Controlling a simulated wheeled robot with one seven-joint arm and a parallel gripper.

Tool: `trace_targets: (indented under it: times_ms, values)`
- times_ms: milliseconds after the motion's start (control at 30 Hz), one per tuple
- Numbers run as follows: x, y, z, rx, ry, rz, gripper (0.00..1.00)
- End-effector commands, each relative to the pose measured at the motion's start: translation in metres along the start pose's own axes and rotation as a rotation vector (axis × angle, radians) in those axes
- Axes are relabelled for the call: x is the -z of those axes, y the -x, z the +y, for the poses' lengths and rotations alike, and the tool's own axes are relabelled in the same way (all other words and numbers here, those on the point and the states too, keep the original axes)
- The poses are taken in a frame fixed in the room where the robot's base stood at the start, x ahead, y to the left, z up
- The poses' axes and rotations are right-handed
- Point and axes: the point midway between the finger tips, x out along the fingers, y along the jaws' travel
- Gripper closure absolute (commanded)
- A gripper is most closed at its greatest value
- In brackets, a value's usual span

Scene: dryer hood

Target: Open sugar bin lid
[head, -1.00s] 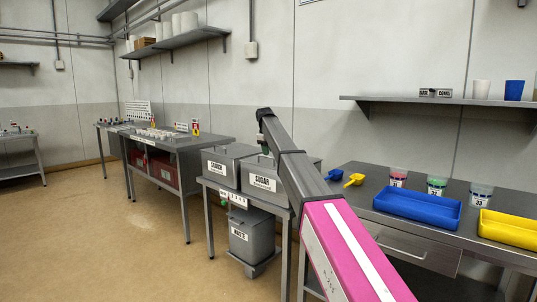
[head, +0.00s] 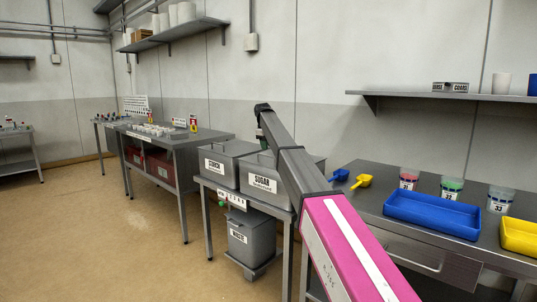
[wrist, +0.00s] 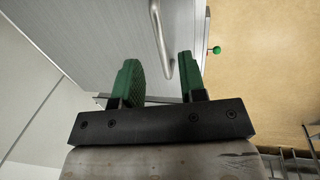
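The sugar bin (head: 262,181) is a grey metal box labelled SUGAR on a low steel stand in the head view. Its lid is down, and my arm covers its right part. In the wrist view a grey lid-like surface (wrist: 95,35) carries a metal bar handle (wrist: 160,38). My gripper (wrist: 158,75) has two green fingers spread apart. The handle's bent end shows between the fingertips, with gaps to both fingers; its depth relative to them is unclear. In the head view my gripper is mostly hidden behind my arm, above the bin.
The starch bin (head: 222,163) stands left of the sugar bin. A waste bin (head: 252,240) sits below. The right bench has blue and yellow scoops (head: 362,181), several cups, a blue tray (head: 432,214) and a yellow tray (head: 520,236). The floor at left is clear.

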Motion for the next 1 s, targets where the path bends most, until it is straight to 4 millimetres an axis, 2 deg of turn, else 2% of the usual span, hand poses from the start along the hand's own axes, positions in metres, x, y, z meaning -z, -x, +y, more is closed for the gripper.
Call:
trace_targets:
  times_ms: [100,233,367,600,667,700,733,1000]
  values:
    - [-0.001,-0.023,0.0,0.001,0.0,-0.001,0.62]
    - [-0.001,-0.039,0.0,0.001,0.0,0.0,0.62]
    - [0.0,-0.046,0.0,0.0,0.0,0.0,0.62]
    - [0.0,-0.047,0.0,0.0,0.0,0.0,0.62]
    - [0.0,-0.047,0.0,0.0,0.0,0.0,0.81]
    - [0.0,-0.047,0.0,0.0,0.0,0.0,0.94]
    - [0.0,-0.047,0.0,0.0,0.0,0.0,1.0]
    - [-0.003,-0.044,0.003,0.0,-0.001,0.0,1.0]
